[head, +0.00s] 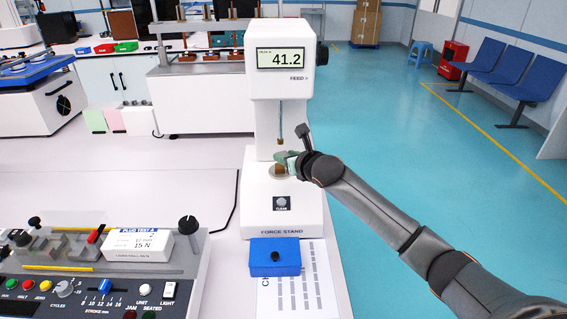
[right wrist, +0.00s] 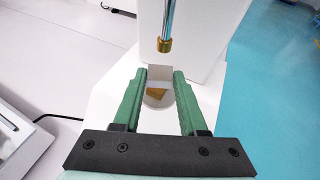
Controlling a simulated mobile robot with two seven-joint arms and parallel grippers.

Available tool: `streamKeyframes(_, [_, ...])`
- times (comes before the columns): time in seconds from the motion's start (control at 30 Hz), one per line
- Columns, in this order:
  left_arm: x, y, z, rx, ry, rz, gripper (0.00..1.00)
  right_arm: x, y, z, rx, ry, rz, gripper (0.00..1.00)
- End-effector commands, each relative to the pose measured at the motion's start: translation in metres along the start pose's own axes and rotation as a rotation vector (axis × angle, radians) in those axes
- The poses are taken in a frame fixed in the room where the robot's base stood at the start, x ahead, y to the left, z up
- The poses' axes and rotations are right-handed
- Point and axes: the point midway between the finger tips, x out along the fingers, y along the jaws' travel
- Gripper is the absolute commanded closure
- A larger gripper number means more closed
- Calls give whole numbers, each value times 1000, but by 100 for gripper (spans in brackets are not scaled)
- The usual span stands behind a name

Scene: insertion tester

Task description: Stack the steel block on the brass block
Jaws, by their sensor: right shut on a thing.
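My right gripper (head: 286,158) is at the force stand, over its round metal plate (head: 280,171). In the right wrist view its green fingers (right wrist: 160,76) are shut on the grey steel block (right wrist: 160,73), which sits between the fingertips. I cannot tell whether the two blocks touch. My left gripper is not in view.
The stand's rod with a brass tip (right wrist: 165,45) hangs close above the blocks; the display (head: 282,58) reads 41.2. A blue box (head: 274,257) and a printed sheet (head: 310,280) lie in front of the stand. A control panel (head: 100,270) is at left.

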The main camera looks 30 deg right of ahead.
Motion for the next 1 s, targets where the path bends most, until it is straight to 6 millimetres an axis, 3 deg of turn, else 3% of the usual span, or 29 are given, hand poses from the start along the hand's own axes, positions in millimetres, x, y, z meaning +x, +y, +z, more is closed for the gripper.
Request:
streamKeyframes(0.27, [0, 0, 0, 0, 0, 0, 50, 19, 0, 7, 1, -1, 1, 100])
streamKeyframes(0.53, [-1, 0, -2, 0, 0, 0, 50, 31, 1, -23, 2, 1, 2, 100])
streamKeyframes(0.9, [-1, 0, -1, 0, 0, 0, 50, 33, 0, -27, -2, -1, 1, 100])
streamKeyframes(0.93, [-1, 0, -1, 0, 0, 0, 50, 32, 0, -27, -1, 0, 1, 55])
streamKeyframes(1.0, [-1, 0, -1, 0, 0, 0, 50, 32, 0, -27, -1, 0, 1, 47])
